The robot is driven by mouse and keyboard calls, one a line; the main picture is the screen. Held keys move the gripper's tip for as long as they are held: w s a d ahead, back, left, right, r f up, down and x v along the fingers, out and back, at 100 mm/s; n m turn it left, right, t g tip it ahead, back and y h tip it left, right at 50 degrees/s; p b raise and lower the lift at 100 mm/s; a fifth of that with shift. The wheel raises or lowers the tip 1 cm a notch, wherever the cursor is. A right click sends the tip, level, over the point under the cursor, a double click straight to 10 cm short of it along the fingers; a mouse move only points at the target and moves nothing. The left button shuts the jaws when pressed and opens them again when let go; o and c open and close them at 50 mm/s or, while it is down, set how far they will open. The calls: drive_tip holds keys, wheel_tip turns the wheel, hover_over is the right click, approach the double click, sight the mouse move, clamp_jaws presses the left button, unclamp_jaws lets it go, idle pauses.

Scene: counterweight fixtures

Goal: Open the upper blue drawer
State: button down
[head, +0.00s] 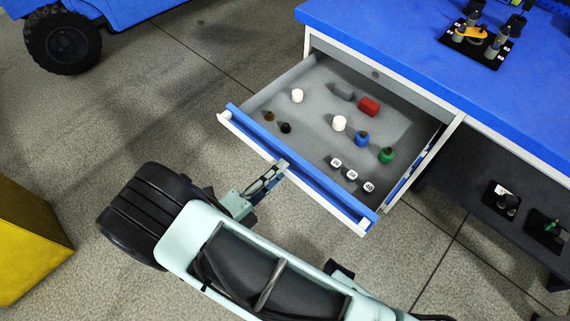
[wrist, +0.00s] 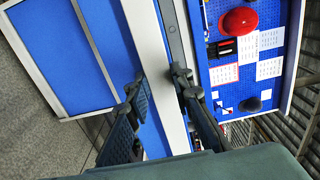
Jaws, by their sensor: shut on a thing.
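The upper blue drawer (head: 310,170) is pulled well out of the workbench in the head view, with its grey inside open to view. My gripper (head: 279,170) is at the middle of the drawer's blue and white front. In the wrist view my gripper (wrist: 158,86) has one finger on each side of a pale strip of the drawer front (wrist: 152,55) and is shut on it. The exact contact is partly hidden by the fingers.
The blue workbench top (head: 400,40) carries a black fixture (head: 478,42) at the upper right. More black fixtures (head: 502,200) stand on the dark lower shelf. A yellow block (head: 30,235) is at the left and a blue vehicle (head: 125,10) at the upper left. Floor between is clear.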

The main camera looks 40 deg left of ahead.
drive_tip(key=shift+s, duration=0.1)
drive_tip(key=c, duration=1.7)
unclamp_jaws()
drive_tip(key=s, duration=0.7)
drive_tip(key=shift+s+a, duration=0.3)
